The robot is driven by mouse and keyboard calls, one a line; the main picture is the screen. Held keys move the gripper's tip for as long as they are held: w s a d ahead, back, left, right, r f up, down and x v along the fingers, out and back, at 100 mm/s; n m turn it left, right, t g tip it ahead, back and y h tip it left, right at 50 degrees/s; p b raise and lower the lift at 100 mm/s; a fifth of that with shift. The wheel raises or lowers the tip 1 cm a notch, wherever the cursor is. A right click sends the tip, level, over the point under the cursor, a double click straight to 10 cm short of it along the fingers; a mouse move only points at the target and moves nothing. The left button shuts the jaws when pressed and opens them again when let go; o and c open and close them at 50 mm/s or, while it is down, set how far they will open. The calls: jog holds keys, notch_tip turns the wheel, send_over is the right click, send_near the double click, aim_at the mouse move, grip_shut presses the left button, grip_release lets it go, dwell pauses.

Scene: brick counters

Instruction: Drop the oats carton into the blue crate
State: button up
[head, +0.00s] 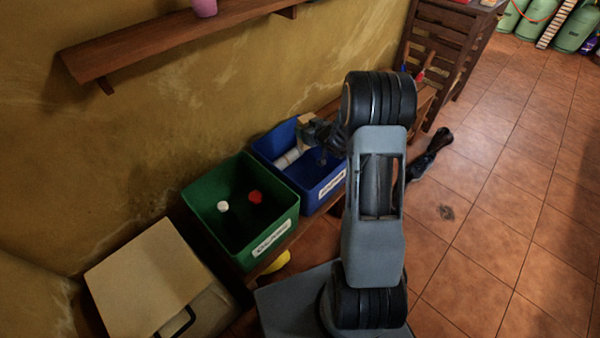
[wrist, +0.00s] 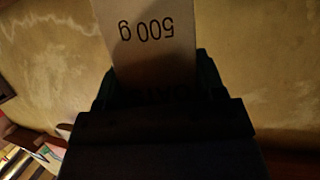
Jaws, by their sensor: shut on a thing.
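My gripper (head: 317,130) is shut on the oats carton (head: 306,119), a pale tan box. In the wrist view the carton (wrist: 150,35) stands between the two fingers (wrist: 160,88), with "500 g" printed upside down on its face. The lower part of the carton is dark and in shadow. The blue crate (head: 323,190) sits beside the wall in the head view. My gripper and the carton show over its far right part, apparently above the rim; their exact height is hard to tell. My arm hides part of the crate's right side.
A green crate (head: 205,222) stands next to the blue one, holding a white item (head: 223,206) and a red item (head: 255,197). A pale roll-like object (head: 288,159) lies in the blue crate. A wooden shelf (head: 165,40) runs along the wall above.

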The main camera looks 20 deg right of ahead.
jog(key=shift+w+d+f+b, duration=0.2)
jog(key=shift+f+b, duration=0.1)
jog(key=shift+f, duration=0.1)
jog(key=shift+w+d+f+b, duration=0.15)
jog(key=shift+f+b, duration=0.1)
jog(key=shift+f, duration=0.15)
notch_tip(320, 180, down, 6)
jog(key=b, duration=0.5)
jog(key=shift+r, duration=0.25)
jog(key=o, duration=1)
jog(key=shift+c, duration=0.2)
jog(key=shift+r, duration=0.1)
